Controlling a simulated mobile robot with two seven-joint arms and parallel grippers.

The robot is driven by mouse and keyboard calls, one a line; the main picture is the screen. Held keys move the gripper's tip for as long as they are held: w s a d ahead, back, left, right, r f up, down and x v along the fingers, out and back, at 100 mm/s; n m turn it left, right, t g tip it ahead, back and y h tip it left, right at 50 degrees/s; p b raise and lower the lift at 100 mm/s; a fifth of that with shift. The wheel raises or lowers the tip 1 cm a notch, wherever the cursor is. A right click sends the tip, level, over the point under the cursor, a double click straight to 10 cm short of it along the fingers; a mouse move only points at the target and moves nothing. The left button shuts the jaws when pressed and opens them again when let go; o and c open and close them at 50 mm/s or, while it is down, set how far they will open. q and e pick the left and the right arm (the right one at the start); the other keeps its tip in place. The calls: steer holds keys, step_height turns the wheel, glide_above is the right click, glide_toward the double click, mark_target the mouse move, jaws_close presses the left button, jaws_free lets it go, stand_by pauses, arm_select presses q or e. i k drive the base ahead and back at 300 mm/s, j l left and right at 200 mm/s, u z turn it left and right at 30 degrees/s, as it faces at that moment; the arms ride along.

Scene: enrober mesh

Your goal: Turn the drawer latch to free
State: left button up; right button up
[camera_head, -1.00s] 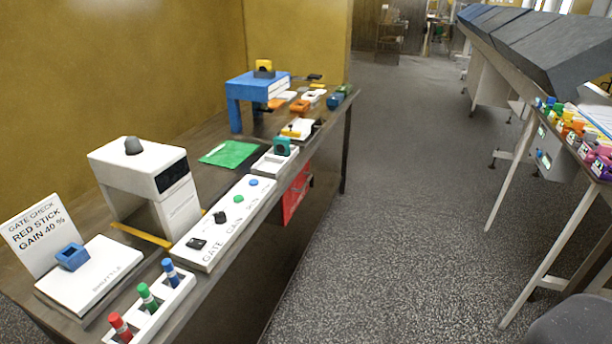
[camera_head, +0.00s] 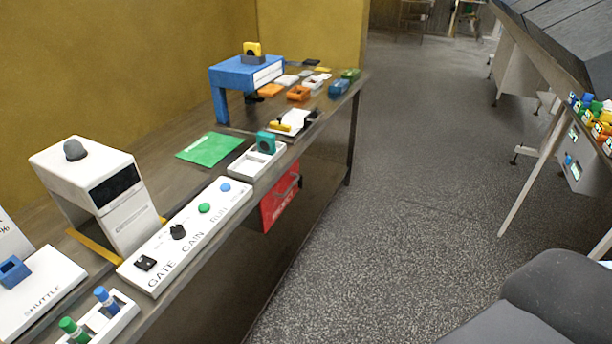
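A red drawer front (camera_head: 275,206) with pale lettering is set in the side of the long bench, below the front edge of the worktop. A dark handle-like piece (camera_head: 297,187) is on it near its right side. I cannot tell whether this piece is the latch or a handle, or which way a latch is turned. The drawer looks shut or nearly so. Neither of my grippers is in view.
On the bench (camera_head: 330,130) are a white control panel (camera_head: 190,232) with knobs and buttons, a white machine (camera_head: 70,178), a green sheet (camera_head: 210,149), a white tray (camera_head: 247,165) and a blue stand (camera_head: 237,75). The grey floor (camera_head: 400,210) right of the bench is clear.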

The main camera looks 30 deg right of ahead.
mark_target(300, 182)
steer(key=i+l, duration=0.1)
steer(key=l, duration=0.3)
steer(key=i+l, duration=0.15)
steer(key=l, duration=0.3)
steer(key=i+l, duration=0.1)
steer(key=l, duration=0.3)
steer(key=i+l+u, duration=0.1)
steer(key=l, duration=0.35)
steer(key=i+l, duration=0.15)
steer(key=l, duration=0.25)
steer(key=i+l, duration=0.1)
steer(key=l, duration=0.35)
steer(key=i+l, duration=0.15)
steer(key=l, duration=0.25)
steer(key=i+l, duration=0.1)
steer(key=l, duration=0.35)
steer(key=u, duration=0.05)
